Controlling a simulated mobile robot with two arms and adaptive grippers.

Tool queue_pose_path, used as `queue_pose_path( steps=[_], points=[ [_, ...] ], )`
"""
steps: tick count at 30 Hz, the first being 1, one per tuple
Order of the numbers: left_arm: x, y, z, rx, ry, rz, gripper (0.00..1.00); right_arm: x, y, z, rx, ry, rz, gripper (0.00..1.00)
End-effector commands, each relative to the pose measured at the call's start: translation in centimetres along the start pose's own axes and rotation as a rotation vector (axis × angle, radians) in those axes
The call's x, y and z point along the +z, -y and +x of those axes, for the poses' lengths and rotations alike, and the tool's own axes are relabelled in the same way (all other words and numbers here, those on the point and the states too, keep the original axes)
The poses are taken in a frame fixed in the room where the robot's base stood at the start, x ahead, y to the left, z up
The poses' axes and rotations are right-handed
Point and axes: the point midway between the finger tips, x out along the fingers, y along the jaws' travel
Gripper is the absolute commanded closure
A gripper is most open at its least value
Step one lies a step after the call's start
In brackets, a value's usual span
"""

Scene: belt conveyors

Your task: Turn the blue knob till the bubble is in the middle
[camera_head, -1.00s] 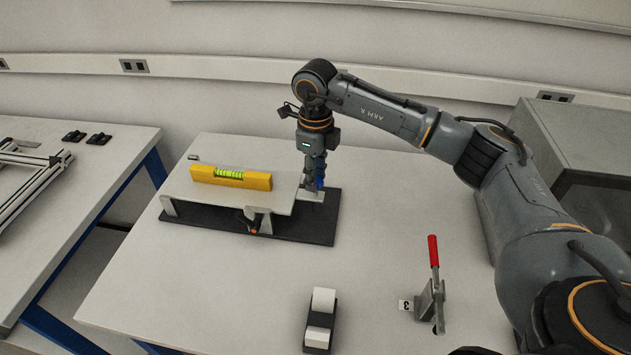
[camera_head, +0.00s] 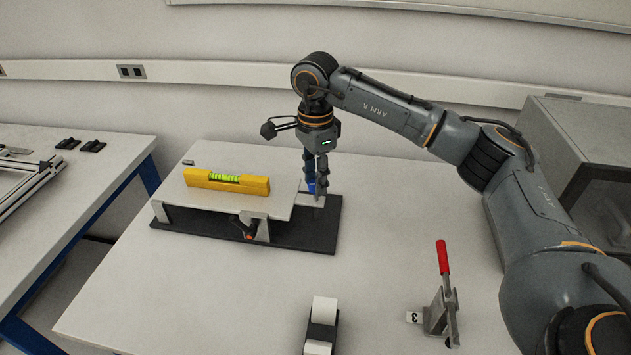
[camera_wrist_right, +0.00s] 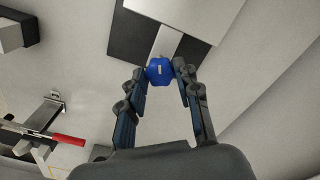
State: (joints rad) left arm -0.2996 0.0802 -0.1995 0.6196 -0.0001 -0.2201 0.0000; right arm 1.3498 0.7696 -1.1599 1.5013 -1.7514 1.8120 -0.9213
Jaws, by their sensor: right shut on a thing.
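The blue knob (camera_head: 310,187) is at the right end of the levelling stand, partly hidden by my right gripper (camera_head: 316,193) in the head view. The right wrist view shows the knob (camera_wrist_right: 158,72) between the two fingertips of the right gripper (camera_wrist_right: 159,66), which is shut on it. A yellow spirit level (camera_head: 200,180) with a green vial lies on the light plate (camera_head: 225,204) of the stand, on a dark base (camera_head: 190,231). The bubble is too small to place in the vial. My left gripper is not in view.
A black-and-white block (camera_head: 322,312) sits at the table's front. A second table (camera_head: 120,165) is on the left, and a grey cabinet (camera_head: 590,150) stands right.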

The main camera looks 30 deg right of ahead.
Motion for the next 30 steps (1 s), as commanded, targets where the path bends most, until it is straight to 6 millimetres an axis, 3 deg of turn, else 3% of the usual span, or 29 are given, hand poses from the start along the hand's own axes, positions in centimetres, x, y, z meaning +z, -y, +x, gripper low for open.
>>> queue_pose_path(
  steps=[18, 30],
  points=[
    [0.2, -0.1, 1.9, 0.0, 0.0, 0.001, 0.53, 0.0, 0.1, 0.0, -0.004, 0.0, -0.581, 0.99],
    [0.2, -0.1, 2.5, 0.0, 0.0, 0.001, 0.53, 0.0, 0.1, -0.1, -0.004, 0.0, -0.881, 0.99]
  ],
)
